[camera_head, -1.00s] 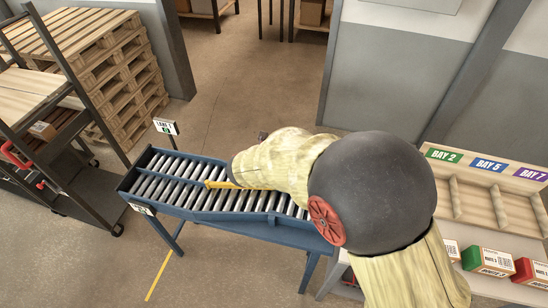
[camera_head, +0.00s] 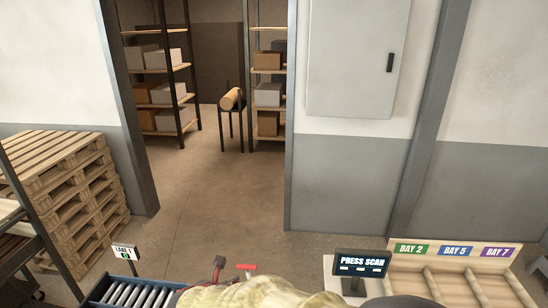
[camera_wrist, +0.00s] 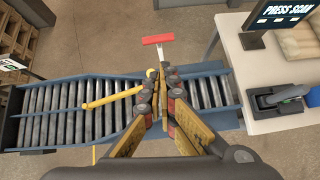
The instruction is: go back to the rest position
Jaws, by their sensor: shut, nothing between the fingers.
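My gripper (camera_wrist: 164,88) shows in the wrist view with its yellow-sided fingers together at the tips and nothing between them. It hangs above a blue-framed roller conveyor (camera_wrist: 60,108). A yellow bar (camera_wrist: 110,97) crosses over the rollers just left of the fingertips; I cannot tell if they touch. A red crosspiece on a grey stem (camera_wrist: 158,39) stands beyond the fingertips. In the head view the red crosspiece (camera_head: 246,267) shows above my pale-sleeved arm, which fills the bottom middle. The conveyor's end (camera_head: 122,292) is at bottom left.
A pale bench (camera_wrist: 255,75) stands right of the conveyor, with a dark scanner-like device (camera_wrist: 283,100) and a screen reading PRESS SCAN (camera_head: 360,264). A bay rack (camera_head: 470,285) is at right. Stacked pallets (camera_head: 70,185) stand at left. Floor beyond the conveyor is open.

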